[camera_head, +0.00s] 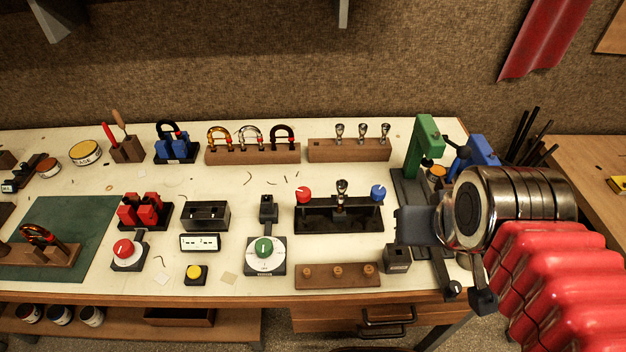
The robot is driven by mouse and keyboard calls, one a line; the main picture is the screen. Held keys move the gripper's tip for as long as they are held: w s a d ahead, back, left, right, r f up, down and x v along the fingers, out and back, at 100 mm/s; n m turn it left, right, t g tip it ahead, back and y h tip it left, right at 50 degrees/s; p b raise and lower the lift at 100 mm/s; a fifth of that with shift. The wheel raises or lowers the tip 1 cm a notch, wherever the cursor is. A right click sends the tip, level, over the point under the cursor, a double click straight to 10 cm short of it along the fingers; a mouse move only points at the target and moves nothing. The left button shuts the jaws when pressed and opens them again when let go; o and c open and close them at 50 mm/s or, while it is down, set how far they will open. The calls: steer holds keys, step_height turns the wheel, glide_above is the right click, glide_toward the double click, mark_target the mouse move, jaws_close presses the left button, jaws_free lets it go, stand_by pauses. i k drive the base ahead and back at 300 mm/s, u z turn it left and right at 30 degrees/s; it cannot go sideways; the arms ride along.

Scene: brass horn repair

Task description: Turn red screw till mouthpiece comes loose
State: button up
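The red screw (303,195) is a round red knob on the left end of a black fixture (318,221). A silver mouthpiece (341,190) stands upright in the middle of that fixture. A blue knob (377,193) is on its right end. I cannot tell how tightly the mouthpiece is held. My gripper (468,296) is at the right, near the table's front edge, well to the right of the red screw. Its two dark fingertips are apart with nothing seen between them. Part of the gripper is hidden behind my wrist.
A wooden block with several pegs (337,283) lies in front of the fixture. A green dial device (265,262) stands front left. A wooden rack with mouthpieces (349,150) is behind. A green press (426,140) stands at right, close to my arm. Bare tabletop lies between rack and fixture.

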mark_target(303, 194)
steer(key=z, duration=0.85)
steer(key=k, duration=1.15)
steer(key=u, duration=0.95)
steer(key=i, duration=1)
